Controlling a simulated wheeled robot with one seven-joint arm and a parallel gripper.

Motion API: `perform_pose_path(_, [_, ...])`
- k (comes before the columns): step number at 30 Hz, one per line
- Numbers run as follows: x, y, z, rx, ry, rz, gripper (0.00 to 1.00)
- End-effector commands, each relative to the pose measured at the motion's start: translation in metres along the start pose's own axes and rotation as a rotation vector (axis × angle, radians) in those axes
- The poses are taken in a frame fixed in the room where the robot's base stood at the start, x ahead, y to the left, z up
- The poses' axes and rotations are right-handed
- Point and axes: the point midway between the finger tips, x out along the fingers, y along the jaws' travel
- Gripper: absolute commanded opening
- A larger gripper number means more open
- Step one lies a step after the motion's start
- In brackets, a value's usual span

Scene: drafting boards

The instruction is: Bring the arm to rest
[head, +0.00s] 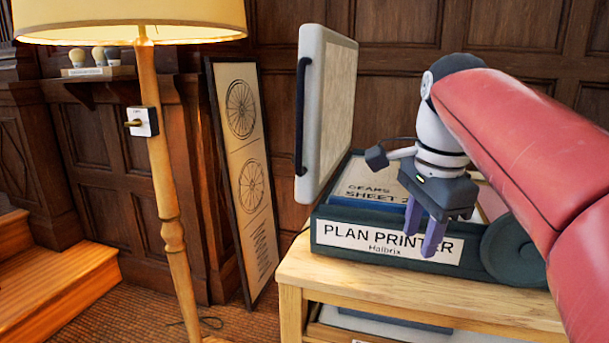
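My gripper (422,238) hangs at the end of my red-and-white arm, its two purple fingers pointing down. The fingertips look a little apart, with nothing seen between them. They appear in front of the plan printer's (330,252) front label; I cannot tell whether they touch it. The printer is a dark case on a wooden stand, with its pale lid (327,105) raised upright at the left. Inside, a sheet marked "GEARS SHEET 2" (372,184) lies above a blue edge, partly hidden by my gripper.
A floor lamp (160,190) with a switch box (143,121) on its pole stands at the left. A framed wheel drawing (245,170) leans against the panelled wall. The wooden stand (400,299) has a lower shelf. Wooden steps (55,290) are at the far left.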

Motion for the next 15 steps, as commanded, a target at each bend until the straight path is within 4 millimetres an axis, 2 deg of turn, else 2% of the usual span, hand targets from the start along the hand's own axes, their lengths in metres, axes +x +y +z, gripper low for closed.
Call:
perform_pose_path(5, [0.033,0.039,0.013,-0.336,0.030,-0.084,0.35])
perform_pose_path(12, [0.112,0.106,0.036,-0.935,0.166,-0.191,0.35])
perform_pose_path(15, [0.140,0.127,0.043,-1.121,0.228,-0.210,0.35])
